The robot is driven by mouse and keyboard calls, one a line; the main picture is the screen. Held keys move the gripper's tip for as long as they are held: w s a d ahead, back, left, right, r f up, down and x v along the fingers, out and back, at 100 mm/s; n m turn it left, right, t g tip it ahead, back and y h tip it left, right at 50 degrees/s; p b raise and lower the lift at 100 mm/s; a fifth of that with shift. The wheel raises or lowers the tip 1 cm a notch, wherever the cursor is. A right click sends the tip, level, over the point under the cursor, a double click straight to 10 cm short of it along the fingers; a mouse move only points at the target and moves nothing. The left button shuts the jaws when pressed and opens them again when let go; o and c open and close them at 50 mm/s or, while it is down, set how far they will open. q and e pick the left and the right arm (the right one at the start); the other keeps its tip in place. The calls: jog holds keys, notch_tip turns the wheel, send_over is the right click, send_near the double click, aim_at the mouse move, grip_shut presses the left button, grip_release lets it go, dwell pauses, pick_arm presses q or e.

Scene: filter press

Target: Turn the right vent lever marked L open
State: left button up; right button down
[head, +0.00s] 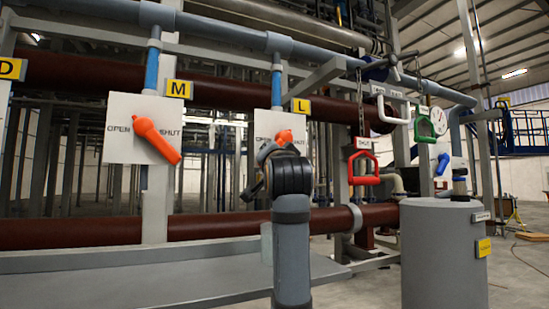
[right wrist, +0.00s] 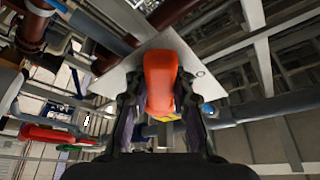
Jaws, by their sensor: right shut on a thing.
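The orange vent lever marked L (head: 284,136) is on a white panel (head: 262,119) under a yellow L sign (head: 301,106). The lever's exact angle against the OPEN and SHUT marks is hard to tell. My left gripper is not in view.
Another orange lever (head: 156,140) under a yellow M sign (head: 179,89) slants down toward SHUT. A red handle (head: 364,172), a green handle (head: 426,126) and a grey drum (head: 442,250) stand to the right. A grey ledge (head: 150,285) runs below the panels.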

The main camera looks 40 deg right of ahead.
jog(key=shift+a+r+m+g, duration=0.15)
jog(key=shift+m+g, duration=0.15)
jog(key=shift+m, duration=0.2)
jog(key=c, duration=1.1)
grip_release()
jog(key=shift+s+a, duration=0.1)
jog(key=shift+s, duration=0.05)
jog(key=v, duration=1.1)
jog(key=shift+s+a, duration=0.2)
jog(key=shift+s, duration=0.05)
